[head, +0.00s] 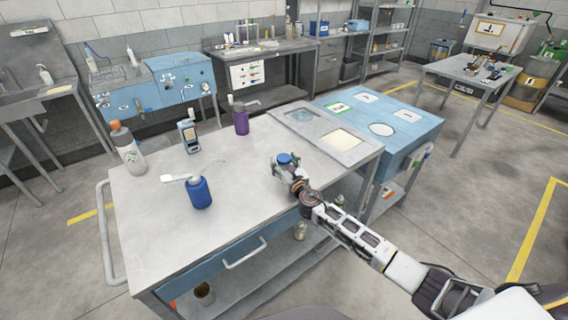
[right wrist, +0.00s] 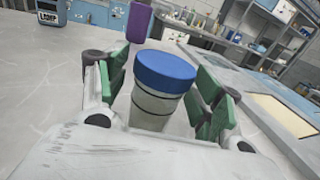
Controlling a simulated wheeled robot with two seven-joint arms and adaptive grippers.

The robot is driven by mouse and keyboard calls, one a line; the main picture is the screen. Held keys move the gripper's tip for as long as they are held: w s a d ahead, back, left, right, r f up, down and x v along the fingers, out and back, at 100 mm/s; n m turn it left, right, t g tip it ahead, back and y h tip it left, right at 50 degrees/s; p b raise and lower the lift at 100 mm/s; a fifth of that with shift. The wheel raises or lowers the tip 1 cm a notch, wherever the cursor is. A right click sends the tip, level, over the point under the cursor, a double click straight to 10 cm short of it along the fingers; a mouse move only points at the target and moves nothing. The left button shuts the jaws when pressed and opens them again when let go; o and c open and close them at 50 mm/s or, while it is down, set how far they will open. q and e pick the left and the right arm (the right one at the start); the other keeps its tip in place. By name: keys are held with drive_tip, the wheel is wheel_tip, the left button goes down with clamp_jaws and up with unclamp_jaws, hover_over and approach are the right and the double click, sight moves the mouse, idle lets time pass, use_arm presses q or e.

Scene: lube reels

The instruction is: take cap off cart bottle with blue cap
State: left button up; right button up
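The bottle with the blue cap (head: 284,159) stands on the cart top, right of its middle. In the right wrist view the blue cap (right wrist: 164,71) sits on a pale bottle body (right wrist: 152,108). My right gripper (head: 284,166) is at this bottle. In the right wrist view its green-padded fingers (right wrist: 160,95) stand on either side of the body, below the cap. Narrow gaps seem to show between pads and bottle, so the gripper looks open around it. The lower bottle is hidden by the gripper. My left gripper is not in view.
A grey tray panel (head: 315,150) lies right of the gripper. The cart's front left is clear.

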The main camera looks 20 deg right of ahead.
sight(286, 165)
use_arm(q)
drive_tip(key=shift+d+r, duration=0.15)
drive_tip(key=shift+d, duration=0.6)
use_arm(e)
drive_tip(key=shift+r, duration=0.15)
drive_tip(key=shift+s, duration=0.55)
drive_tip(key=shift+s+d, duration=0.15)
drive_tip(key=shift+s, duration=1.05)
drive_tip(key=shift+s+d, duration=0.15)
drive_tip(key=shift+s, duration=1)
drive_tip(key=shift+s+d, duration=0.1)
drive_tip(key=shift+s, duration=1.1)
drive_tip(key=shift+s+d, duration=0.1)
drive_tip(key=shift+s, duration=1.75)
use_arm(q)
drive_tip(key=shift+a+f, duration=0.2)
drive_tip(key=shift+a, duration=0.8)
